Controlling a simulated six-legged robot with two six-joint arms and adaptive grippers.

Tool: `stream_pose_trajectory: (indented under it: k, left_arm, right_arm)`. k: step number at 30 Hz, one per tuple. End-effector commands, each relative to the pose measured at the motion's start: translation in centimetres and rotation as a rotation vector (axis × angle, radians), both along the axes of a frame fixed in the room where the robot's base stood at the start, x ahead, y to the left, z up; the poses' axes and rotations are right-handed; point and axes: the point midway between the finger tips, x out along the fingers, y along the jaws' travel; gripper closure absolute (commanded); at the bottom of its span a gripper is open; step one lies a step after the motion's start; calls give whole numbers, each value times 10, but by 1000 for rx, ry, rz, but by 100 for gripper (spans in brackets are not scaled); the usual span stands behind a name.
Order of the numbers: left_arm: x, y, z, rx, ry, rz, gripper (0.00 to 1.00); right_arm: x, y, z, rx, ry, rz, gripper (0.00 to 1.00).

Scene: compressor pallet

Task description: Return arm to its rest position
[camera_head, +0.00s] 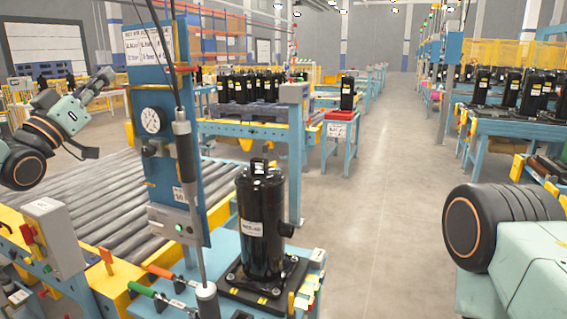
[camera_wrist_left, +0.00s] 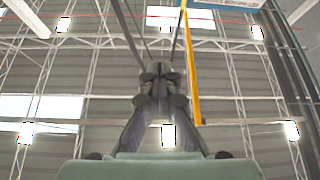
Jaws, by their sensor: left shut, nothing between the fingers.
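My left gripper (camera_head: 104,77) is at the left of the head view, raised above the roller conveyor's far end and pointing up and to the right. My right gripper is not in view; only large links of my right arm show at the lower right. A black compressor (camera_head: 262,225) stands upright on a dark base plate on the blue bench, apart from my left gripper.
A blue test column (camera_head: 155,130) with a dial gauge and a hanging tool stands between my left arm and the compressor. A roller conveyor (camera_head: 105,195) runs beneath my left arm. Benches with several compressors stand farther back. The grey aisle floor (camera_head: 375,180) is clear.

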Motion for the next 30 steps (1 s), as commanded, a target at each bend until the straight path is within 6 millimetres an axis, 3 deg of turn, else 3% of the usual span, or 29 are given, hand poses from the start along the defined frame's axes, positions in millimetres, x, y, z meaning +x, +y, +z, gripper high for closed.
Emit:
stream_pose_trajectory:
  k: [5, 8, 14, 17, 23, 30]
  left_arm:
    - [5, 3, -5, 23, 17, 37, 100]
    - [11, 6, -31, -2, 103, 91, 100]
    - [16, -10, -94, -22, 286, 137, 100]
    - [14, -21, -133, -22, 388, 151, 100]
    - [-10, -50, -242, -3, 663, 175, 100]
    - [-80, -82, -380, 55, 1031, 197, 100]
  right_arm:
    - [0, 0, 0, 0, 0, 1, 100]
    - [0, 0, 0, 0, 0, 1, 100]
    - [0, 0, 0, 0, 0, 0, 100]
    - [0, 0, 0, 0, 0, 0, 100]
    - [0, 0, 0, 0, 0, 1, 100]
    - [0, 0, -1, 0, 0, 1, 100]
